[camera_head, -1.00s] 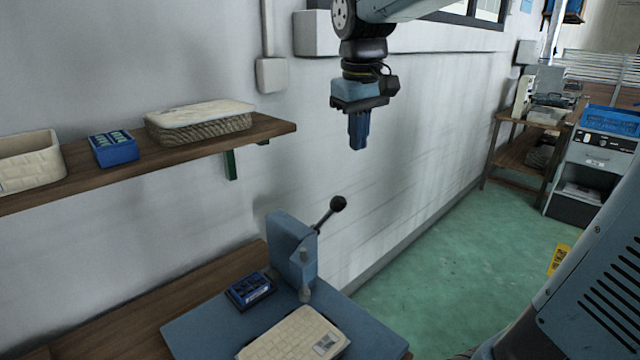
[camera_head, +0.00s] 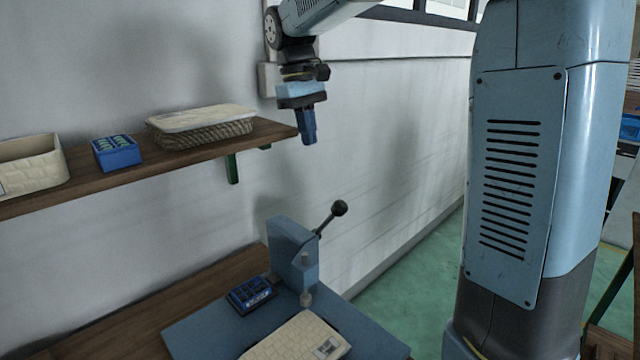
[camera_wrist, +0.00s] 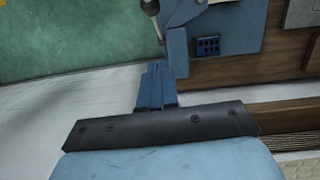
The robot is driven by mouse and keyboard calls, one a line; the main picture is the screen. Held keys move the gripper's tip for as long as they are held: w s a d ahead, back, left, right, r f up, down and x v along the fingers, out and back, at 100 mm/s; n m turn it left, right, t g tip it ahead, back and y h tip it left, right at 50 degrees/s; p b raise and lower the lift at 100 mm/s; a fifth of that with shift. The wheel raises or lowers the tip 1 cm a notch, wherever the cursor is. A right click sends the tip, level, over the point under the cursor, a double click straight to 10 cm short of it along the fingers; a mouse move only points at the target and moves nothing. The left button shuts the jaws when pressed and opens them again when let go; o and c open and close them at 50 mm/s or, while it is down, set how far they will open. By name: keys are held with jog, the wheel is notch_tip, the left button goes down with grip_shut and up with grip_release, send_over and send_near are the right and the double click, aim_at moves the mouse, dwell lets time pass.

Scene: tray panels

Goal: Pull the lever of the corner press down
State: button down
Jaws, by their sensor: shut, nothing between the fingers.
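The corner press (camera_head: 291,251) is a blue upright block on a blue base plate (camera_head: 205,322) at the corner of the wooden bench. Its lever (camera_head: 331,217) is a dark rod with a black ball knob, slanting up and to the right. My gripper (camera_head: 310,141) is shut and empty, pointing down. In the head view it appears well above the press and lever, near the wall and the shelf's right end. In the wrist view my gripper (camera_wrist: 155,75) points toward the press (camera_wrist: 177,48), and part of the lever (camera_wrist: 151,10) shows at the top edge.
A blue tray of small parts (camera_head: 250,293) and a cream panel (camera_head: 297,338) lie on the base plate. A wall shelf (camera_head: 222,145) at left holds a cream bin (camera_head: 32,168), a blue box (camera_head: 117,152) and a covered basket (camera_head: 203,128). Green floor (camera_head: 415,265) lies right of the bench.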

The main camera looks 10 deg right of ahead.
jog(key=shift+s+d+f, duration=0.6)
jog(key=shift+d+f, duration=0.05)
jog(key=shift+f, duration=1.3)
jog(key=shift+s+d+f, duration=0.6)
jog(key=shift+d+f, duration=0.05)
jog(key=shift+f, duration=1.3)
jog(key=shift+s+d+f, duration=0.6)
jog(key=shift+d+f, duration=0.05)
jog(key=shift+f, duration=1.3)
